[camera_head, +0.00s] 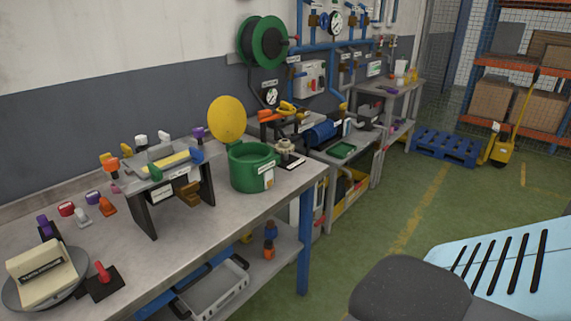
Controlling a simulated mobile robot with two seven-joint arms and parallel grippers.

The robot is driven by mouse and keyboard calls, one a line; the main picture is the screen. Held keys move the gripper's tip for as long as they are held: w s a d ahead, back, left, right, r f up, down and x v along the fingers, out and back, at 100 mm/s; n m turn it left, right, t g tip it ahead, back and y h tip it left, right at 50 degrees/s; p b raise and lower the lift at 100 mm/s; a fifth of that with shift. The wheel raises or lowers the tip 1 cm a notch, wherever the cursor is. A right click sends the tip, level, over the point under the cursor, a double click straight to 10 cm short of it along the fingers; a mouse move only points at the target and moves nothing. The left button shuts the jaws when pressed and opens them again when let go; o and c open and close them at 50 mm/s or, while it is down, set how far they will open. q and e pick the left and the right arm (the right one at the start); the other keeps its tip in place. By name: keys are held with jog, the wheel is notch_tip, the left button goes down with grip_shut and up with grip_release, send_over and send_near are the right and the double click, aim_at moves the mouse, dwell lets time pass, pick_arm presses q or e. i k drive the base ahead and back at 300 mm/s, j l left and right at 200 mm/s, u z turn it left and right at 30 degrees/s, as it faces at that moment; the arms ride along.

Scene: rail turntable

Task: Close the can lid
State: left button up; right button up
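The green can (251,171) stands upright on the grey workbench, near its right end. Its round yellow lid (226,119) stands open, tilted up at the back left of the rim. A small tag or latch (268,178) is on the can's front right side. Neither of my grippers is in view.
A small stand (160,185) with colored parts is left of the can. A flanged fitting (285,150) sits just right of it. A turntable (45,280) is at the bench's front left. Green floor with a pallet jack (500,150) and blue pallet (446,146) lies right.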

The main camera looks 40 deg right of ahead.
aim_at(227, 119)
jog(key=z, duration=1.3)
jog(key=i+j, duration=0.15)
jog(key=i, duration=0.2)
jog(key=i+j, duration=0.2)
jog(key=i, duration=0.15)
jog(key=i+l, duration=0.1)
jog(key=l, duration=0.4)
jog(key=i+l, duration=0.15)
jog(key=l, duration=0.3)
jog(key=i+l+u, duration=0.1)
jog(key=l, duration=0.4)
jog(key=i+l, duration=0.1)
jog(key=l, duration=0.35)
jog(key=i+l, duration=0.1)
jog(key=l, duration=0.4)
jog(key=i+l, duration=0.1)
jog(key=l, duration=0.4)
jog(key=i+u, duration=0.05)
